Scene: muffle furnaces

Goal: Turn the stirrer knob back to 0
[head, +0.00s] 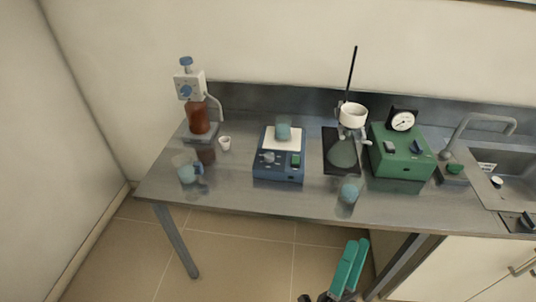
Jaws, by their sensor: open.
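The stirrer (262,171) is a blue box with a white top plate (271,141) in the middle of the steel bench. Its pale round knob (268,157) is on the left of the front panel, with a green switch (296,160) to the right. The knob's pointer and scale are too small to read. A small vessel with bluish contents (283,131) stands on the plate. My gripper (357,243), with two teal fingers, is low in the picture, in front of the bench and apart from the stirrer. It is open and empty.
A bottle-top dispenser on a brown bottle (199,119) and small vessels stand left. A beaker (349,191) sits near the front edge. The sink (515,175) is far right.

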